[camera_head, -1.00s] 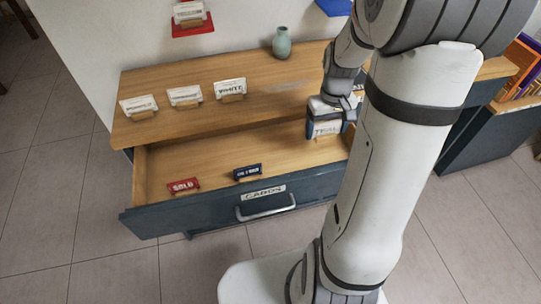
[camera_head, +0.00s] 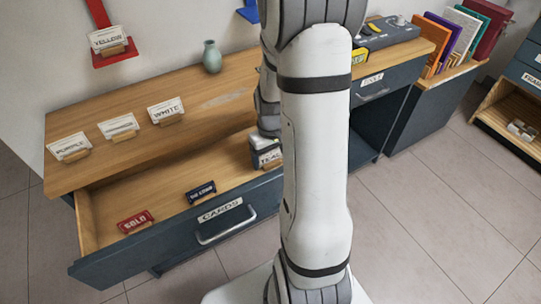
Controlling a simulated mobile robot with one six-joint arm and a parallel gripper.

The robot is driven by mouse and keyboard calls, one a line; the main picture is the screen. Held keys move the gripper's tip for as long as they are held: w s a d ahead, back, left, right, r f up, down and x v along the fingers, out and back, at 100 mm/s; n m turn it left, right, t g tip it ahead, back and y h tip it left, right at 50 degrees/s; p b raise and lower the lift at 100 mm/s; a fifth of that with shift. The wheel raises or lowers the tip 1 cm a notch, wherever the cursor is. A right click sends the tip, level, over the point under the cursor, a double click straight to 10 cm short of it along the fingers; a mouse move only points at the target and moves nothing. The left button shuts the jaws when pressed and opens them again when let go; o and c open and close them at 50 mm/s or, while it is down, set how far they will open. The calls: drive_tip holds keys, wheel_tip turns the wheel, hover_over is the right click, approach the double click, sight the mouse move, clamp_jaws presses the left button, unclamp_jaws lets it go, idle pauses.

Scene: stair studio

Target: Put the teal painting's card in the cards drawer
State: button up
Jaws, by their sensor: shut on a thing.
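My gripper (camera_head: 266,143) is shut on the teal painting's card (camera_head: 270,160), a white card whose visible letters read "TEA". Part of the card is hidden behind my arm. The card is over or in the right part of the open cards drawer (camera_head: 84,225); I cannot tell whether it touches the drawer floor. The drawer has a dark front with a "CARDS" label (camera_head: 220,210) and a metal handle (camera_head: 226,231). Inside it stand a red "SOLD" card (camera_head: 135,222) and a dark blue card (camera_head: 201,191).
On the wooden top stand the "PURPLE" card (camera_head: 70,147), a white card (camera_head: 118,127) and the "WHITE" card (camera_head: 167,111). A vase (camera_head: 211,57) stands behind. The "YELLOW" card (camera_head: 109,41) sits on a red wall ledge. Books (camera_head: 462,35) stand at right.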

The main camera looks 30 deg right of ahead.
drive_tip(key=shift+f, duration=0.1)
drive_tip(key=shift+f, duration=0.15)
drive_tip(key=o, duration=0.9)
wheel_tip(320, 180, up, 12)
drive_tip(key=shift+r+p, duration=0.1)
drive_tip(key=shift+p, duration=1.15)
drive_tip(key=shift+t, duration=0.9)
drive_tip(key=s+a+r, duration=0.2)
drive_tip(key=s+a, duration=0.2)
drive_tip(key=s+a+r, duration=0.3)
drive_tip(key=a, duration=0.1)
drive_tip(key=s+a+r, duration=0.3)
drive_tip(key=s+a, duration=0.1)
drive_tip(key=shift+s, duration=0.35)
